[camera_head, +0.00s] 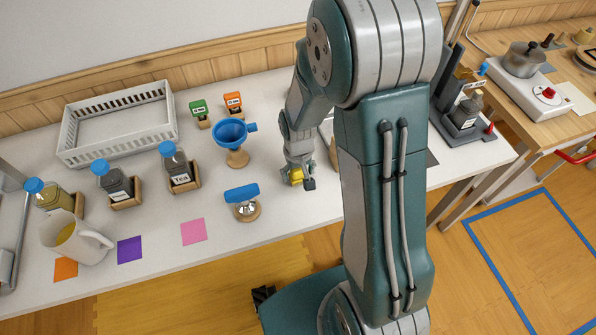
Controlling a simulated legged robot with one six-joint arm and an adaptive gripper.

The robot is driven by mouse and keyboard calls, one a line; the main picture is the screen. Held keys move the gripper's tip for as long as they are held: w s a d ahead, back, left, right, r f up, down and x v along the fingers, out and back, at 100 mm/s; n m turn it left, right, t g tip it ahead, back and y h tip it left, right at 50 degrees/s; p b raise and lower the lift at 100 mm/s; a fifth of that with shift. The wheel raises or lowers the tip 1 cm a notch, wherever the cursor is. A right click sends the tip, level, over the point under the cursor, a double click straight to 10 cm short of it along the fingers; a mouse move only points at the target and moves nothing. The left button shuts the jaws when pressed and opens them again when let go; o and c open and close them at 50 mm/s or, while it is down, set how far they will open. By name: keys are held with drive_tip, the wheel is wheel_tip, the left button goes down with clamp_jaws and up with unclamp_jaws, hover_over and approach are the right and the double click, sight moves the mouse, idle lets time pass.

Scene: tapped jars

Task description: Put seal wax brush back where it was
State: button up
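My gripper (298,180) is low over the white table, right of the blue funnel. A small yellow piece (296,174) shows at its fingers; I cannot tell whether it is held or part of the gripper. I cannot pick out a seal wax brush for certain. My own arm hides part of the table behind and right of the gripper.
A blue funnel (231,131) stands on a wooden stand. Blue-capped jars (178,163) sit in wooden holders at left, beside a white mug (70,240). A white basket (118,122) is behind them. Orange, purple and pink (194,231) squares lie along the front. A dark device (465,115) stands right.

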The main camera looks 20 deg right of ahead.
idle(0.4)
wheel_tip(320, 180, up, 12)
drive_tip(key=shift+r, duration=0.15)
drive_tip(key=s+r+t, duration=0.5)
drive_tip(key=s+r, duration=0.9)
drive_tip(key=r, duration=0.1)
drive_tip(key=shift+s+r+t, duration=0.15)
drive_tip(key=shift+s+t, duration=0.15)
drive_tip(key=shift+s, duration=0.1)
